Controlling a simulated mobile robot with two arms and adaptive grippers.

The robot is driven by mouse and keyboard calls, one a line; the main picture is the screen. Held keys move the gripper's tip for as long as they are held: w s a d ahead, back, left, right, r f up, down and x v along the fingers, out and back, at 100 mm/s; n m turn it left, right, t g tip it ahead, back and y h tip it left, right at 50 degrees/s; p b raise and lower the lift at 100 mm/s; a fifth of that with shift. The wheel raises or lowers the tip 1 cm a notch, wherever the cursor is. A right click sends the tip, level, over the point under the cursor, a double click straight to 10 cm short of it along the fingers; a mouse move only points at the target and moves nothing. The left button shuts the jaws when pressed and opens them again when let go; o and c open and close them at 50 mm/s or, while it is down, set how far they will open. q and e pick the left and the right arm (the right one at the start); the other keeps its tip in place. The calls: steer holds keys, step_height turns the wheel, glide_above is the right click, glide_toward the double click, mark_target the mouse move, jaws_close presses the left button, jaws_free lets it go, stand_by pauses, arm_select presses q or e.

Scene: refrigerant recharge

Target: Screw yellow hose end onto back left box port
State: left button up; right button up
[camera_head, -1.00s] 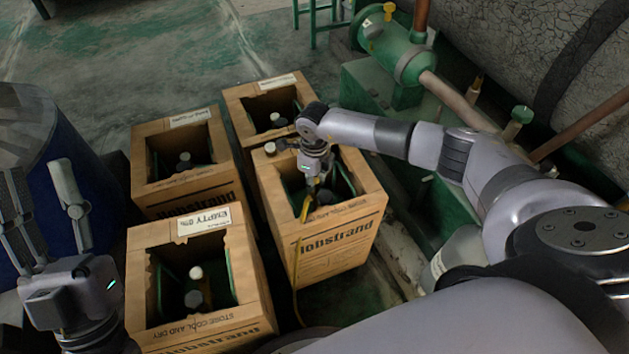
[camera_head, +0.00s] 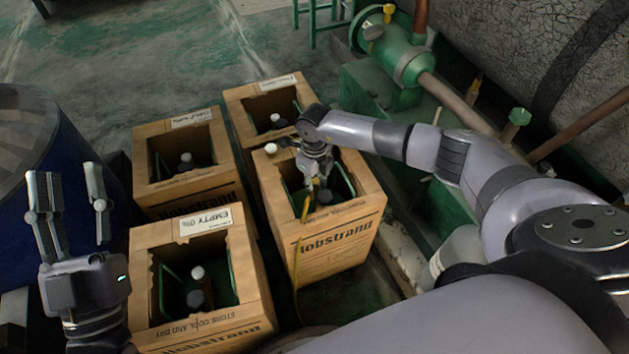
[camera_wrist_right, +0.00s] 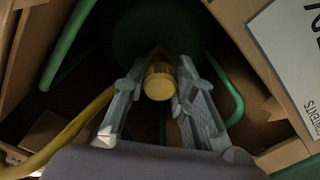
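My right gripper (camera_head: 318,184) reaches down into the front right box (camera_head: 335,245). In the right wrist view, its fingers (camera_wrist_right: 160,85) are close on both sides of a yellow brass hose end (camera_wrist_right: 160,82) and appear shut on it. The yellow hose (camera_wrist_right: 70,132) runs off to the left there; in the head view it hangs over the box front (camera_head: 299,240). My left gripper (camera_head: 72,215) is open and empty, left of the boxes.
The front left box (camera_head: 215,330) is labelled EMPTY; a back right box (camera_head: 240,115) stands behind the front right one. Green pipework (camera_head: 400,60) stands at the right and a blue drum (camera_head: 55,185) at the left. Floor behind the boxes is clear.

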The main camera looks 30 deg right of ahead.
steer(key=o, duration=0.5)
step_height(320, 180, up, 12)
steer(key=shift+f, duration=0.1)
stand_by(0.5)
steer(key=shift+s, duration=0.1)
